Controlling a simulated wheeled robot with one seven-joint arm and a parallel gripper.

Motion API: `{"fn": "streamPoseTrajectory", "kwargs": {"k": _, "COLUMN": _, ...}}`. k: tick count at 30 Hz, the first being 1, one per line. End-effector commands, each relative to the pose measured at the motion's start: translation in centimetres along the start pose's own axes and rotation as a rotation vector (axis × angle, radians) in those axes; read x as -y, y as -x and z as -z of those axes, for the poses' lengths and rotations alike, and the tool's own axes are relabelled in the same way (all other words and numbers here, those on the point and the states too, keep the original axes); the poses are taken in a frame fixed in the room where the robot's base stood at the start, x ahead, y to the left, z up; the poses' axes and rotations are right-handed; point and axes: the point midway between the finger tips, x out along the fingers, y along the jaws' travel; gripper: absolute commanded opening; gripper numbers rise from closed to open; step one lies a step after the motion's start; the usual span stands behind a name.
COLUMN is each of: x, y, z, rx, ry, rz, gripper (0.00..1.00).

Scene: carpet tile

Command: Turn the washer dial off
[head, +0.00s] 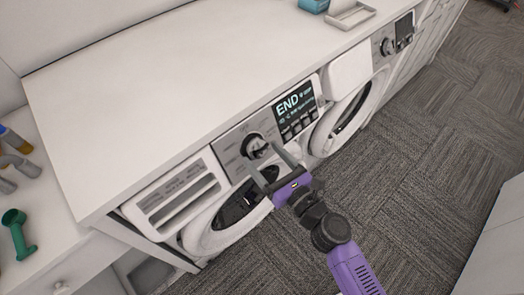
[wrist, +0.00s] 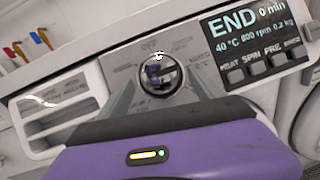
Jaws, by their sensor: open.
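The washer dial (head: 254,146) is a round dark and chrome knob on a grey panel of the near washer (head: 185,237), beside a black display (head: 294,107) reading END. In the wrist view the dial (wrist: 160,75) sits centred ahead of my gripper, with OFF marked just above it. My gripper (head: 269,165), purple with grey fingers, is open. Its fingers point at the panel, one on each side of the dial in the wrist view. I cannot tell whether they touch it.
A second machine with its own dial (head: 387,46) stands to the right under the same white counter (head: 140,95). A detergent drawer (head: 175,200) is left of the dial. A green item (head: 17,235) and bottles are at far left. Carpet floor (head: 400,160) is clear.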

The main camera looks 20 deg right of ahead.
Motion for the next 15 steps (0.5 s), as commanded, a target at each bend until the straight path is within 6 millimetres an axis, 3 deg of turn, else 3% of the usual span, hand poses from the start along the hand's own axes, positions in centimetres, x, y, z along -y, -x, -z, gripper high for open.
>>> {"fn": "streamPoseTrajectory", "kwargs": {"k": 5, "x": -0.01, "y": -1.35, "z": -0.01, "rx": 0.0, "ry": 0.0, "rz": 0.0, "gripper": 0.77}}
{"fn": "streamPoseTrajectory", "kwargs": {"k": 14, "x": 0.01, "y": -1.54, "z": 0.06, "rx": -0.001, "ry": 0.001, "rz": 0.0, "gripper": 0.77}}
{"fn": "streamPoseTrajectory", "kwargs": {"k": 15, "x": 0.02, "y": -1.53, "z": 0.06, "rx": -0.001, "ry": 0.001, "rz": 0.0, "gripper": 0.69}}
